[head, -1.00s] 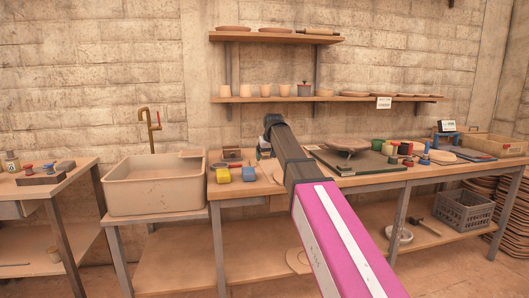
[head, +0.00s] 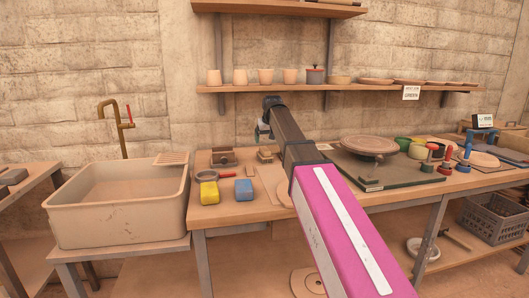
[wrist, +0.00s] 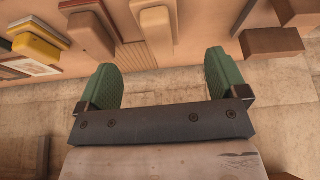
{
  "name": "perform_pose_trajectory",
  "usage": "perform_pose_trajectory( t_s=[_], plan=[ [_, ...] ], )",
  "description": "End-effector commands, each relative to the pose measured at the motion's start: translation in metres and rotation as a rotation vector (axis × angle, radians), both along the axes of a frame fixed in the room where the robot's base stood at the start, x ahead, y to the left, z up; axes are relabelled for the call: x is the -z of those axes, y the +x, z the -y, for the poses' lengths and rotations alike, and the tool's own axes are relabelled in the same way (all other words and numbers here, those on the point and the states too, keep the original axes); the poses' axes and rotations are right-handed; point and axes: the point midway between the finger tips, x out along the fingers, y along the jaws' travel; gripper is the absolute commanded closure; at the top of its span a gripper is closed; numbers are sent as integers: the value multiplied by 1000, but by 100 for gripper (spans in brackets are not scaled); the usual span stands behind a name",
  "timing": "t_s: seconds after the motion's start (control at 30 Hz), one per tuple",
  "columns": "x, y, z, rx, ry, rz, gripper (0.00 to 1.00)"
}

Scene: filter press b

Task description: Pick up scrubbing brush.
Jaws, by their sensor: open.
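A small wooden block with a paler underside, which looks like the scrubbing brush (head: 265,155), lies near the back of the worktable (head: 237,217). It is right of a brown box-like item and behind the blue block. My gripper (head: 262,133) is at the far end of my arm, above the back of the table and apart from the brush. In the wrist view my gripper (wrist: 162,62) shows two green fingers spread wide with nothing between them. Several wooden and coloured blocks show beyond the fingers there; I cannot tell which is the brush.
A yellow block (head: 209,192) and a blue block (head: 244,190) lie at the table's left front. A sink (head: 118,212) stands left of the table. A dark board (head: 385,173) lies to the right. The low shelf (head: 330,87) hangs above.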

Motion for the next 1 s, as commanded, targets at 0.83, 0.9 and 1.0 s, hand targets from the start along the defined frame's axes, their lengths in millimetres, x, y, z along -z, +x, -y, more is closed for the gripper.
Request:
perform_pose_trajectory(
  t_s=[0.83, 0.9, 1.0],
  plan=[
    [69, 37, -9, 0, -1, -2, 8],
    [78, 43, -10, 0, -1, -2, 8],
    [90, 47, -11, 0, 0, -1, 8]
  ],
)
